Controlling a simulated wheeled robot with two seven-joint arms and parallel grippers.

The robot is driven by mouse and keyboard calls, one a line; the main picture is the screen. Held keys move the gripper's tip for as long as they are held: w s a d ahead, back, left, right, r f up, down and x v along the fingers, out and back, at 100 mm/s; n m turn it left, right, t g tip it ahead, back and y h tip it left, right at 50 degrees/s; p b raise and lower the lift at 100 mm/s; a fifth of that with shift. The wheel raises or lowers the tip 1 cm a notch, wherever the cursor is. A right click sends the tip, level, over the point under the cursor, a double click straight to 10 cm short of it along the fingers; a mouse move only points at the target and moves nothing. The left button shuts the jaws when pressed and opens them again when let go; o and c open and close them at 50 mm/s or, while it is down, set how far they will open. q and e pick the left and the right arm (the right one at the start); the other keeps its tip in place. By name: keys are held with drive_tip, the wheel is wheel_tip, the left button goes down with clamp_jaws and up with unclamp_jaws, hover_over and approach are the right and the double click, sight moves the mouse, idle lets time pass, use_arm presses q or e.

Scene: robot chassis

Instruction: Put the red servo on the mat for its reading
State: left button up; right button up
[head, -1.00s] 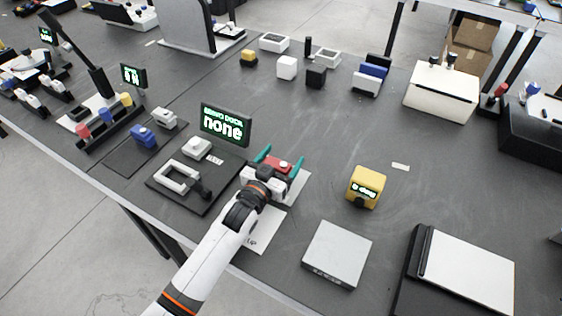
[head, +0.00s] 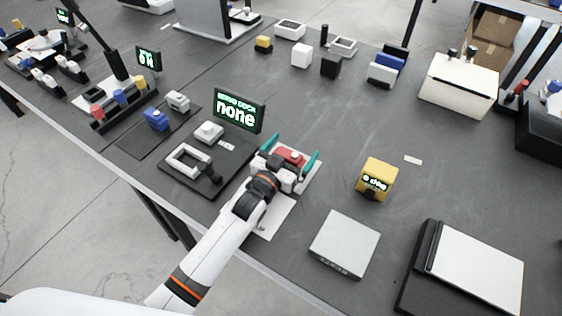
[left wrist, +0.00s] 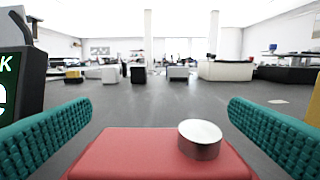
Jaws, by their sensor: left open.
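The red servo (head: 291,155) lies flat on a pale square plate (head: 315,177) at the middle of the bench. It also fills the bottom of the left wrist view (left wrist: 150,158), with a round silver shaft on top. My left gripper (head: 290,151) is open, its teal fingers on either side of the servo. In the left wrist view gaps show between the fingers (left wrist: 160,125) and the servo. A white sheet (head: 268,217), partly under my left arm, lies in front of the plate; I cannot tell which is the mat. My right gripper is not in view.
A display (head: 239,110) reading "SERVO DOCK none" stands left of the servo, behind a dark board (head: 209,187) with a white frame. A yellow display cube (head: 377,178) and a grey flat box (head: 345,243) stand to the right. Clear bench lies behind the servo.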

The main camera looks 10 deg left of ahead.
use_arm(q)
drive_tip(key=v, duration=1.1)
drive_tip(key=shift+s+a, duration=0.1)
drive_tip(key=shift+s, duration=0.15)
drive_tip(key=shift+f, duration=0.1)
